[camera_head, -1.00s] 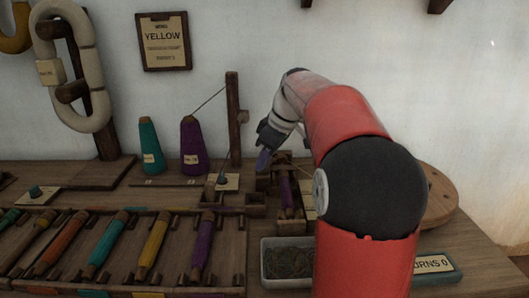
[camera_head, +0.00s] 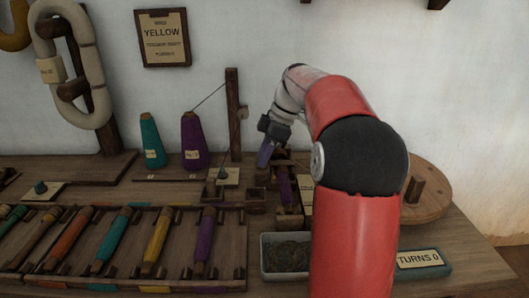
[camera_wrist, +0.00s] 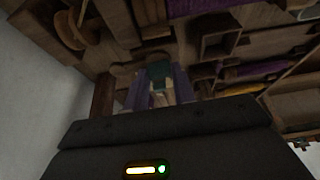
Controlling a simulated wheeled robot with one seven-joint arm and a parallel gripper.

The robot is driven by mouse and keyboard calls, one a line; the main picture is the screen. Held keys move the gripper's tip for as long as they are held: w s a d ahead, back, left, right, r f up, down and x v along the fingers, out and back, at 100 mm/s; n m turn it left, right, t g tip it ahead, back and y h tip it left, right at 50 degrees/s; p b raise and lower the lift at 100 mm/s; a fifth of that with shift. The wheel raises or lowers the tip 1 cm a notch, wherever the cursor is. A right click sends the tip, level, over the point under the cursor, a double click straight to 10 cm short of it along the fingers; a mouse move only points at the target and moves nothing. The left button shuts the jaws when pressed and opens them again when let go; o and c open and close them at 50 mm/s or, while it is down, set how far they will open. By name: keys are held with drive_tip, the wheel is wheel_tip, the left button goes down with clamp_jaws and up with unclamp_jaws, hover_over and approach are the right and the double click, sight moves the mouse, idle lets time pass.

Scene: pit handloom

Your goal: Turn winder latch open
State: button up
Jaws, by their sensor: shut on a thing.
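The winder (camera_head: 287,192) is a small dark wooden frame on the bench, holding a purple bobbin (camera_head: 284,182). My gripper (camera_head: 264,158) points down at the winder's back left end in the head view. In the wrist view its two purplish fingers (camera_wrist: 160,88) are closed around a small teal piece (camera_wrist: 158,70), which appears to be the latch. The latch itself is hidden in the head view by my fingers. How far it is turned cannot be told.
A wooden post (camera_head: 234,115) stands just left of my gripper, with yarn running from the purple cone (camera_head: 194,142). A grey tray (camera_head: 286,258) lies in front of the winder. A sign (camera_head: 418,260) reads "TURNS 0". A bobbin rack (camera_head: 130,283) fills the front left.

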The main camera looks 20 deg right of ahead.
drive_tip(key=o, duration=1)
drive_tip(key=shift+r, duration=0.1)
drive_tip(key=p+v, duration=0.1)
drive_tip(key=v, duration=0.6)
drive_tip(key=shift+d+r, duration=0.15)
drive_tip(key=shift+r, duration=0.15)
